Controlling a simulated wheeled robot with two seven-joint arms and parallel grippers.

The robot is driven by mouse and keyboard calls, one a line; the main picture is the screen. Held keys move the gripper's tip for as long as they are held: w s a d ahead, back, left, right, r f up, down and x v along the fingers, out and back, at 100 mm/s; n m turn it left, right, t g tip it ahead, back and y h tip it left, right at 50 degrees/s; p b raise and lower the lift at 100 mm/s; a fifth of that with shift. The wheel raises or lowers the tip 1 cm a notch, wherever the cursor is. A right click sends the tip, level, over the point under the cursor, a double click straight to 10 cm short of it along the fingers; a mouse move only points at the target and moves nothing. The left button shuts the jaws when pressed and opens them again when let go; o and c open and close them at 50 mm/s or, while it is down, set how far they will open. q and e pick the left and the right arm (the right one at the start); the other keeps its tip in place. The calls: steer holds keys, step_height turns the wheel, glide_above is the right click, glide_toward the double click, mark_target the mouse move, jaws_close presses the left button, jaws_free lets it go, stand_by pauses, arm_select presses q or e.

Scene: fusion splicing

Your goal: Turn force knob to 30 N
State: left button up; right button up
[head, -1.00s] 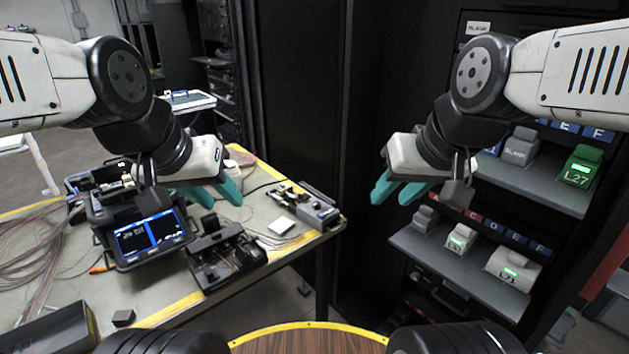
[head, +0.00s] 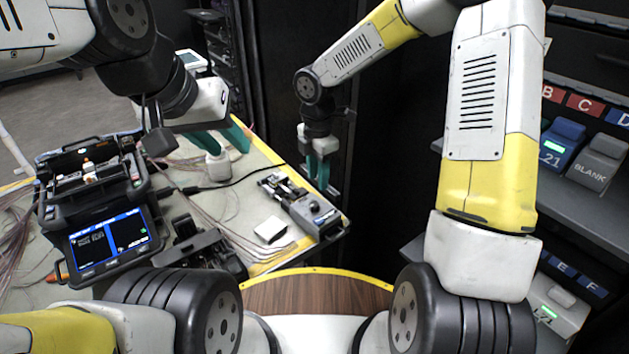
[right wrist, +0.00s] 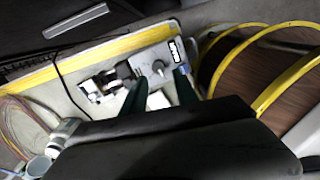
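The tester (head: 302,208) is a grey device at the right end of the table, with a dark round knob (head: 314,205) on top. In the right wrist view the knob (right wrist: 159,67) shows beside a small lit display (right wrist: 174,50); its reading is too small to tell. My right gripper (head: 317,178) points down just behind the tester in the head view. Its teal fingers are apart and empty, and in the right wrist view the fingers (right wrist: 160,92) straddle the area just below the knob. My left gripper (head: 226,143) is over the table, fingers apart, near a small white container (head: 218,167).
A fusion splicer (head: 105,225) with a lit blue screen stands at the left of the table. A dark tool (head: 200,250) and a white pad (head: 270,229) lie between it and the tester. Loose fibres lie around. A rack with labelled modules (head: 597,160) stands at the right.

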mark_target(314, 204)
steer(key=shift+w+a+f+n, duration=0.1)
steer(key=shift+a+f+n, duration=0.15)
steer(key=shift+f, duration=0.2)
steer(key=shift+a+f+n, duration=0.15)
steer(key=shift+a+f, duration=0.05)
steer(key=shift+f, duration=0.25)
step_height(314, 204, down, 7)
steer(key=shift+f, duration=0.1)
jaws_close()
